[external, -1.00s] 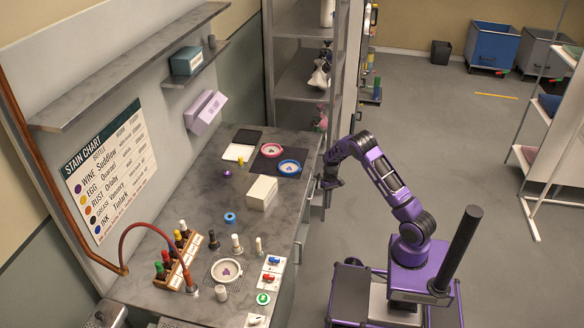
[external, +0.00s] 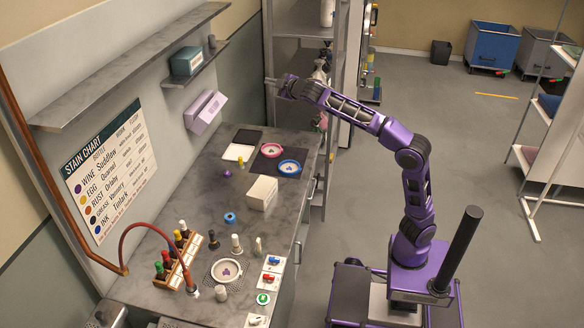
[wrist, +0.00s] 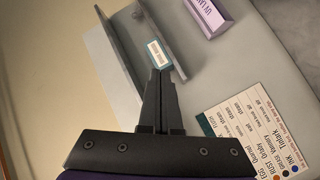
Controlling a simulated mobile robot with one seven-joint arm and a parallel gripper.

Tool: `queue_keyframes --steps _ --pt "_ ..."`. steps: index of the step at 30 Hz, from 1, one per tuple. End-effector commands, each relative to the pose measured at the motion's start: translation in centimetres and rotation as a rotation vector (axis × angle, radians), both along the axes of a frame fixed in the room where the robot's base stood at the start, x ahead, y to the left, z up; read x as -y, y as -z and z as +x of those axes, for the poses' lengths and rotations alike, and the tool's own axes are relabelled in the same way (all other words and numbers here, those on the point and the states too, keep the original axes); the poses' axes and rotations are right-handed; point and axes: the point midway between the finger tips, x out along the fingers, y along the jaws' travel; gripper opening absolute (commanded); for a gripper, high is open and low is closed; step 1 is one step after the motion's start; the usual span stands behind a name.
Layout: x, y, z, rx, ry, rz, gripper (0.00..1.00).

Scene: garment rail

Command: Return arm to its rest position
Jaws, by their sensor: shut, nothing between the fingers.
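My arm is purple and black and rises from my base at the right of the external view. It now reaches left, raised above the far end of the counter. My gripper (external: 271,82) is at the arm's left end, high in front of the shelving unit and clear of the counter. In the wrist view my gripper (wrist: 160,72) shows its two dark fingers together with nothing between them. The fingers point towards the wall shelf, where a teal box (wrist: 155,53) sits behind the tips.
The grey counter (external: 190,205) holds bottles, a white box (external: 262,193), and pink and blue rings. The stain chart (external: 110,170) hangs on the left wall. A tall shelving unit (external: 298,75) stands behind the arm.

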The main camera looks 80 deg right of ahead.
Motion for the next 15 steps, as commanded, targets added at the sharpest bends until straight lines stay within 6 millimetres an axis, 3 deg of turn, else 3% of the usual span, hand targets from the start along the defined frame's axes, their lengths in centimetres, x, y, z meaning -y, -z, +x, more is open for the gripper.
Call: queue_keyframes --steps 1,6,9,15 --pt "-1.6 -3.8 -0.9 0.063 -0.048 -0.041 0.00" --pt "-3.9 -13.6 -4.3 0.234 -0.153 -0.170 0.00" --pt "-4.1 -17.1 -5.9 0.304 -0.191 -0.221 0.00" --pt "-3.8 -21.0 -7.9 0.387 -0.234 -0.279 0.00"
